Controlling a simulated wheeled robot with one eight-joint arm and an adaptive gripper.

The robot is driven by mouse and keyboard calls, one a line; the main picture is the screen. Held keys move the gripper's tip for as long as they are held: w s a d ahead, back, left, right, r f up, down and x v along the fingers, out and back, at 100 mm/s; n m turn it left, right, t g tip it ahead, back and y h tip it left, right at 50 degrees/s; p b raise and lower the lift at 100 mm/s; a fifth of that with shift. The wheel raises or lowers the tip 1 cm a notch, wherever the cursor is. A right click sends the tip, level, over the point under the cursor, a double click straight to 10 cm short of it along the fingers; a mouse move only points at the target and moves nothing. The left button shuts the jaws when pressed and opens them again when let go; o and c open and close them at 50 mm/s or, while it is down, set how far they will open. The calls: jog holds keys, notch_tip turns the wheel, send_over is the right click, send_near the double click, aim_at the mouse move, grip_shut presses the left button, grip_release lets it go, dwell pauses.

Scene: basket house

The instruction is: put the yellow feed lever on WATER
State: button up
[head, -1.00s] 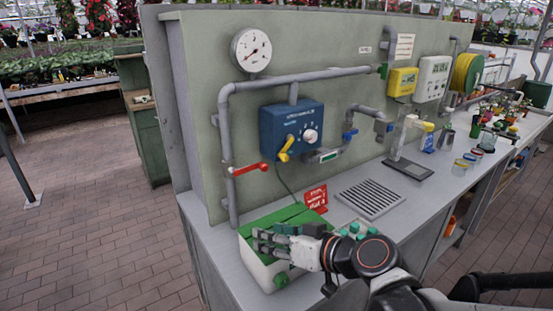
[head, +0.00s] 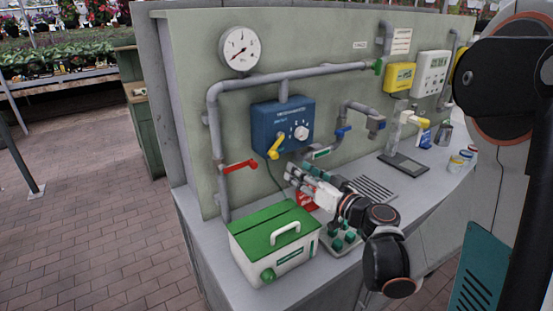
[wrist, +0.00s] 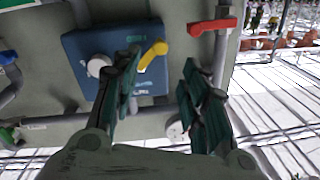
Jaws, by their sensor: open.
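The yellow feed lever (head: 275,148) is on the lower left front of the blue box (head: 290,115) on the panel. In the head view its handle slants down and to the left. The lever also shows in the wrist view (wrist: 153,55), beside the tips of the left finger. My gripper (head: 292,174) is open and empty, just below and to the right of the lever in the head view. In the wrist view the lever lies between the lines of the two fingers (wrist: 163,75). I see no clear contact. The lettering on the box is too small to read.
A white knob (head: 301,132) sits right of the lever on the box. A red lever (head: 239,166) is on the grey pipe to the left. A green-lidded case (head: 262,228) with a raised handle stands on the bench below. A pressure gauge (head: 239,49) is above.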

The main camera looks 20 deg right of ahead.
aim_at(276, 157)
jog(key=b+x, duration=0.1)
jog(key=x, duration=0.9)
jog(key=shift+w+a+b, duration=0.1)
jog(key=shift+w+b, duration=0.2)
jog(key=shift+b, duration=0.1)
jog(key=shift+c, duration=0.2)
grip_shut()
